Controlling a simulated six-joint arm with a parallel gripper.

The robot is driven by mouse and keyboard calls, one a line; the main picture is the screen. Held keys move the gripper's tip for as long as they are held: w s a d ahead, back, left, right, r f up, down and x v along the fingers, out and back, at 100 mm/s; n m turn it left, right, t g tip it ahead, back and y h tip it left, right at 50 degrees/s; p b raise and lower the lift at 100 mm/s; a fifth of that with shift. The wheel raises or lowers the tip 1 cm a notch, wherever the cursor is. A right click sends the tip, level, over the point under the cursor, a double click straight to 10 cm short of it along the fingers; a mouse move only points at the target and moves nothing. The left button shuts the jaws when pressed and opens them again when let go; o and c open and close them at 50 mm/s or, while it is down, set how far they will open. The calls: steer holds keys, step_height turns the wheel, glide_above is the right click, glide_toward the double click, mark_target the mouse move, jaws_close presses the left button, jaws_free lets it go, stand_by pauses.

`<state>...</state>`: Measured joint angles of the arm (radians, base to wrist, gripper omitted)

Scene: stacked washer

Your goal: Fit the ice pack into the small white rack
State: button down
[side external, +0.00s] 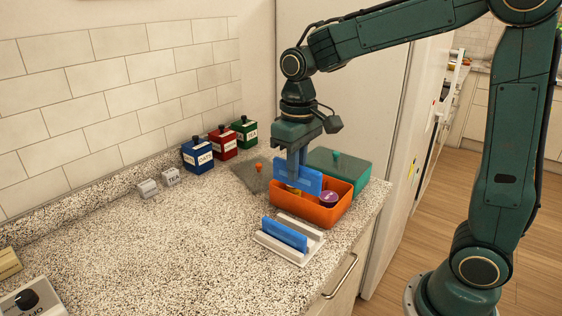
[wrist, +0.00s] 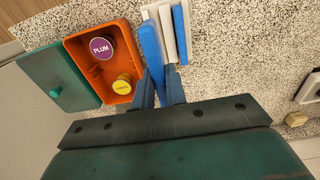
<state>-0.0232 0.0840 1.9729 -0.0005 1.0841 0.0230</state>
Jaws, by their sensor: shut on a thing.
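My gripper (side external: 297,172) points down and is shut on a blue ice pack (side external: 313,182), a flat slab held upright. In the side view it overlaps the orange box; its exact height above the box is hard to tell. In the wrist view, the held ice pack (wrist: 150,48) shows between the orange box and the rack. The small white rack (side external: 302,258) stands on the counter in front of the box. A second blue slab (side external: 284,235) stands upright in the rack, and it also shows in the wrist view (wrist: 180,35).
The orange box (side external: 318,214) holds a purple-lidded plum jar (side external: 329,199) and a yellow-lidded jar (wrist: 123,85). A teal lid (side external: 350,167) lies behind it, and a grey slab with an orange knob (side external: 245,175) beside it. Several canisters line the wall. The counter left of the rack is clear.

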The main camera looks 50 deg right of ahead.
steer(key=shift+f, duration=6.5)
steer(key=shift+f, duration=0.15)
steer(key=c, duration=1.4)
jaws_free()
steer(key=shift+c, duration=0.2)
step_height(320, 180, up, 12)
steer(key=shift+r, duration=0.15)
